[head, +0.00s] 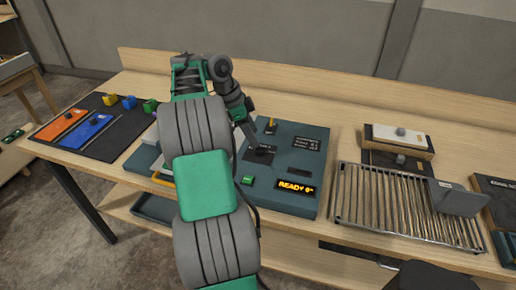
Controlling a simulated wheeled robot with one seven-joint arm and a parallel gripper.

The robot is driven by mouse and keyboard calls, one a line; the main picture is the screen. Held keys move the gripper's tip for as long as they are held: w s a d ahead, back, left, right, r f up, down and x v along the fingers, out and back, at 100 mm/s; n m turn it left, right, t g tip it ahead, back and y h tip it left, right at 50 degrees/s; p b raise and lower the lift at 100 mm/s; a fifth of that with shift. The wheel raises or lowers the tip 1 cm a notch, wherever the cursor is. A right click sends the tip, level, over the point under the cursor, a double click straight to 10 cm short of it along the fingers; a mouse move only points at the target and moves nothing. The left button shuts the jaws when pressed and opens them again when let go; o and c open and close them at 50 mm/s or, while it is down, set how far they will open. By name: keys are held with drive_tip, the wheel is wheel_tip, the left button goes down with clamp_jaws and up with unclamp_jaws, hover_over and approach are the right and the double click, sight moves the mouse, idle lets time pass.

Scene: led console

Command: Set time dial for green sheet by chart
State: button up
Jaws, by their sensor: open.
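A dark teal console (283,202) stands on the bench right of my arm. On it are a black dial (261,152), a small dark chart (307,143) whose print is too small to read, and a display (296,187) with glowing "READY 0" text. My gripper (255,140) points down close to the dial, just behind it; I cannot tell whether it touches. It is open, but its fingers are small and partly hard to make out. I see no green sheet; my arm hides part of the bench on the left.
The console also bears a green button (247,180) and a yellow lever (271,124). A slatted metal rack (385,205) stands to the right, with a cream-topped box (398,138) behind it. Orange (60,124) and blue (87,131) panels lie on a dark mat at left, near small coloured blocks.

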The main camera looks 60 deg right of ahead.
sight(260, 147)
drive_tip(key=b+x, duration=0.1)
drive_tip(key=x, duration=0.4)
drive_tip(key=shift+f, duration=0.2)
clamp_jaws()
idle(0.3)
